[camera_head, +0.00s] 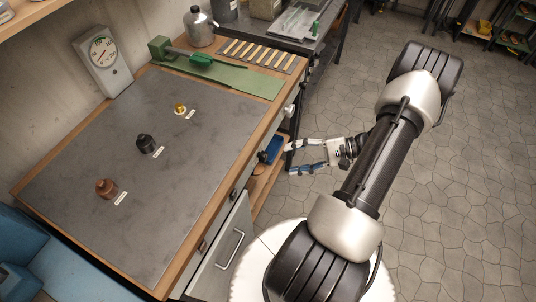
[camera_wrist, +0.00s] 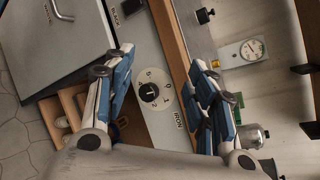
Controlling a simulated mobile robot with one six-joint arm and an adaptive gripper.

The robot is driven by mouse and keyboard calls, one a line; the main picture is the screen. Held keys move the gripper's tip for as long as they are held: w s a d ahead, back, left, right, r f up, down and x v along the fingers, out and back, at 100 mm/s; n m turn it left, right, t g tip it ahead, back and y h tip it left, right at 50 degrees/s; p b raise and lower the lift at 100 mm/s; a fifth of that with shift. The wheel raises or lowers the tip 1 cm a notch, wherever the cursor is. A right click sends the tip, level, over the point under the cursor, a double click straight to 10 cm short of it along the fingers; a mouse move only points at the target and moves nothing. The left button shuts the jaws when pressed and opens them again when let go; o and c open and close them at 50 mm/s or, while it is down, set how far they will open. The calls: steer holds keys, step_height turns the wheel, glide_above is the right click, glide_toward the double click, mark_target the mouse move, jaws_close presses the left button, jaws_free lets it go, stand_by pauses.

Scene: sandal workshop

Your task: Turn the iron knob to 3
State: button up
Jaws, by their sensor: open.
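In the wrist view, the iron knob (camera_wrist: 149,92) is a round black knob on a pale numbered dial on the bench front. The word IRON stands on the panel beside it. Its pointer setting is too small to read surely. My gripper (camera_wrist: 162,62) is open, with one blue-and-white finger on each side of the dial in that view. It does not touch the knob as far as I can see. In the head view, my gripper (camera_head: 290,158) points left at the bench's front edge, apart from a small dark knob (camera_head: 262,157) there.
The grey bench top (camera_head: 190,190) holds a brown, a black and a brass-coloured pot with labels. A green tool (camera_head: 215,80) lies at the far end. A wall gauge (camera_head: 102,53) stands behind. A door handle (camera_head: 232,247) and open shelf sit below the edge. The floor (camera_head: 470,180) at right is clear.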

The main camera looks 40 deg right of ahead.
mark_target(266, 158)
steer(key=s+d+f+m+t+h+p, duration=0.1)
steer(key=s+d+f+m+t+h, duration=0.35)
steer(key=s+f+m+t, duration=0.4)
steer(key=shift+n+g+h, duration=0.35)
steer(key=shift+n+g, duration=0.2)
steer(key=shift+n, duration=0.3)
steer(key=x, duration=0.6)
steer(key=b+x, duration=0.1)
steer(key=x, duration=0.6)
steer(key=f+x, duration=0.1)
steer(key=x, duration=0.5)
steer(key=shift+w+a, duration=0.1)
steer(key=shift+a, duration=0.15)
steer(key=shift+c, duration=0.3)
steer(key=c, duration=1)
